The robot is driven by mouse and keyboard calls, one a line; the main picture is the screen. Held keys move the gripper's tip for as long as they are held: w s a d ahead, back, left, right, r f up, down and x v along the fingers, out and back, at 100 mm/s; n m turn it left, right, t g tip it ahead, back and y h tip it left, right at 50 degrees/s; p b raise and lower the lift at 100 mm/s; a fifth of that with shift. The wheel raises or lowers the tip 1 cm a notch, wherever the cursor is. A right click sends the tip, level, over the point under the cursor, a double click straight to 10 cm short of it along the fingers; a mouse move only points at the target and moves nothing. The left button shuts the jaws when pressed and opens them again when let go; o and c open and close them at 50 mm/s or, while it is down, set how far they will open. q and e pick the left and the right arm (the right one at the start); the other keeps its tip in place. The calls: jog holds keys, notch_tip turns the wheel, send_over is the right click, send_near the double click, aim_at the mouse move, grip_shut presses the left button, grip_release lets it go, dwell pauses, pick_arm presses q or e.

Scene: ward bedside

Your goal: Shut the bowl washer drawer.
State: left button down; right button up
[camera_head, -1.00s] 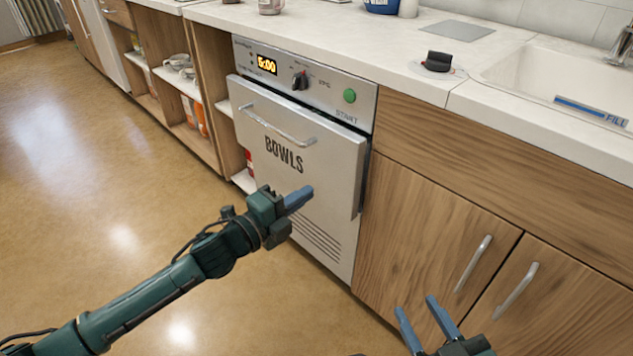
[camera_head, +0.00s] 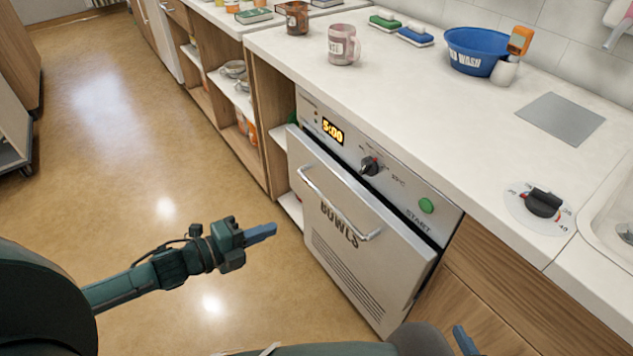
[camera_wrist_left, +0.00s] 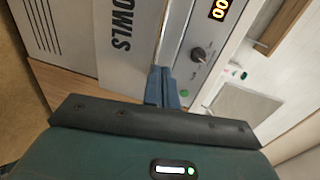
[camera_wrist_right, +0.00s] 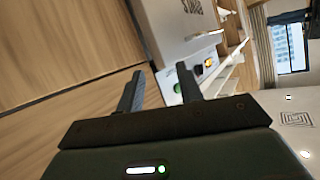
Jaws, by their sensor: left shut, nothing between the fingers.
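The bowl washer drawer (camera_head: 345,235) has a pale front marked BOWLS and a bar handle (camera_head: 338,208). Its front stands out a little from the washer body, under the control panel (camera_head: 385,168). The drawer front also shows in the left wrist view (camera_wrist_left: 122,65) and the right wrist view (camera_wrist_right: 165,22). My left gripper (camera_head: 272,231) is shut and empty, left of the drawer front in the head view. Its fingers are together in the left wrist view (camera_wrist_left: 164,80). My right gripper (camera_wrist_right: 160,85) is open and empty; in the head view only a finger (camera_head: 465,340) shows at the bottom edge.
The white counter (camera_head: 440,110) above holds a mug (camera_head: 343,46), a blue wash bowl (camera_head: 472,50), a grey plate (camera_head: 552,118) and a black dial (camera_head: 544,203). Open shelves (camera_head: 236,95) stand left of the washer; a wooden cabinet (camera_head: 505,300) stands right.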

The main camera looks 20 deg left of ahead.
aim_at(329, 207)
pick_arm(q)
jog(key=b+x, duration=0.1)
jog(key=x, duration=1.2)
jog(key=shift+w+d, duration=0.25)
pick_arm(e)
jog(key=shift+s+d+r, duration=0.1)
jog(key=shift+s+d, duration=0.1)
jog(key=shift+d, duration=0.05)
pick_arm(q)
jog(key=shift+w, duration=0.1)
